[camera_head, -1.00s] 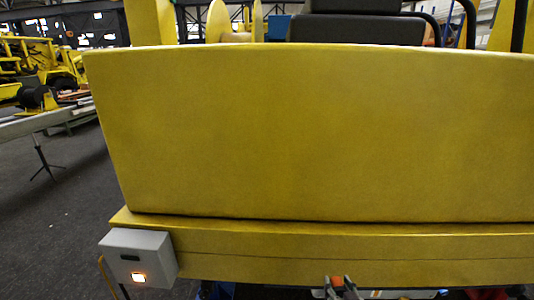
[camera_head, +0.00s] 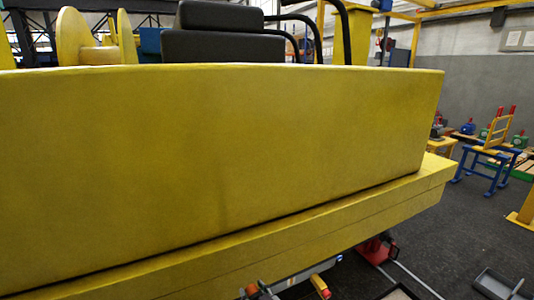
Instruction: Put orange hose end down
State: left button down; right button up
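I cannot make out an orange hose end with certainty. A small orange-red and grey part (camera_head: 257,291) shows at the bottom edge of the head view, below the yellow machine body. An orange-yellow piece with a red tip (camera_head: 320,286) shows to the right of it. Both are cut off or too small to name surely. No gripper of mine can be clearly recognised, and the large yellow body (camera_head: 210,160) hides much of the space behind it.
The yellow body and its lower ledge (camera_head: 300,240) fill most of the view. A red object (camera_head: 375,250) stands on the dark floor under its right end. Farther right is a blue and yellow frame (camera_head: 490,155). Floor between is open.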

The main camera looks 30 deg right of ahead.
jog(key=f, duration=0.2)
jog(key=s+f, duration=0.1)
jog(key=f, duration=0.1)
jog(key=shift+s+f, duration=0.15)
jog(key=shift+f, duration=0.15)
pick_arm(q)
jog(key=shift+s, duration=0.15)
pick_arm(e)
jog(key=shift+s, duration=0.25)
